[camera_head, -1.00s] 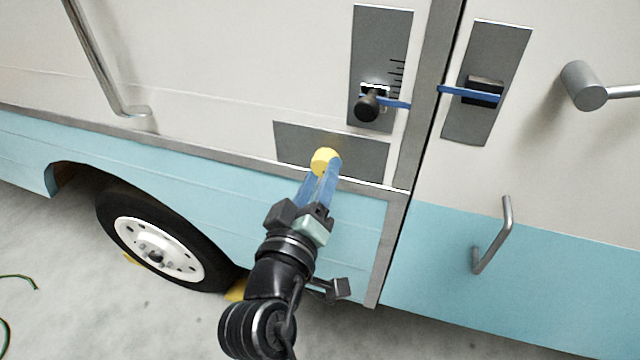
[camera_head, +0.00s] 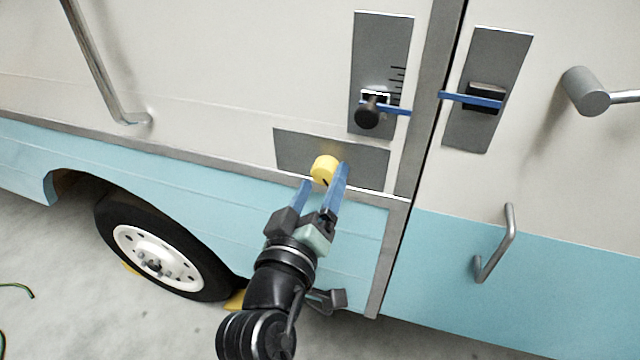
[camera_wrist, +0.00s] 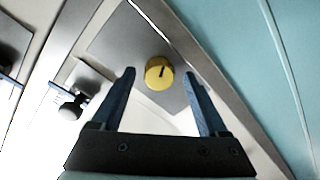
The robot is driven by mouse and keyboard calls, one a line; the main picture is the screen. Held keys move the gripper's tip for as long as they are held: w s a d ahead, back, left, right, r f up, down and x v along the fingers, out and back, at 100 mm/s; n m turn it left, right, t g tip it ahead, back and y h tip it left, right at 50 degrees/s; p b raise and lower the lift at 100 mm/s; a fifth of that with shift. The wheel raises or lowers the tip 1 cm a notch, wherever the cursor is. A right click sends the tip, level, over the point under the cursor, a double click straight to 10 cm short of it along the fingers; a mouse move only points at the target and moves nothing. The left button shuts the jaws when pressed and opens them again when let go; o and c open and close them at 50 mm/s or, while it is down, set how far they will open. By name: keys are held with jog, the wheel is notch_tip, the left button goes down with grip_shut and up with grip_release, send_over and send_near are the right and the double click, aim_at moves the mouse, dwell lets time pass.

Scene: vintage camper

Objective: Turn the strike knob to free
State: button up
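The yellow round knob (camera_head: 324,169) sits on a grey plate (camera_head: 291,149) low on the camper's side. In the wrist view the knob (camera_wrist: 159,73) shows a dark pointer mark on its face. My gripper (camera_head: 324,176) is open, its two blue fingers apart. In the wrist view the knob appears between and beyond the fingertips of the gripper (camera_wrist: 158,78), with nothing held. In the head view the right finger overlaps the knob's edge; I cannot tell whether it touches.
Above is a grey plate (camera_head: 382,60) with scale marks, a black knob (camera_head: 367,116) and a blue strap (camera_head: 396,110). Right of the door seam is a latch plate (camera_head: 487,60). Grab handles (camera_head: 495,245) and (camera_head: 93,60) stick out from the walls. A wheel (camera_head: 158,256) is lower left.

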jog(key=b+v, duration=0.1)
jog(key=v, duration=1.2)
jog(key=shift+w+r, duration=0.1)
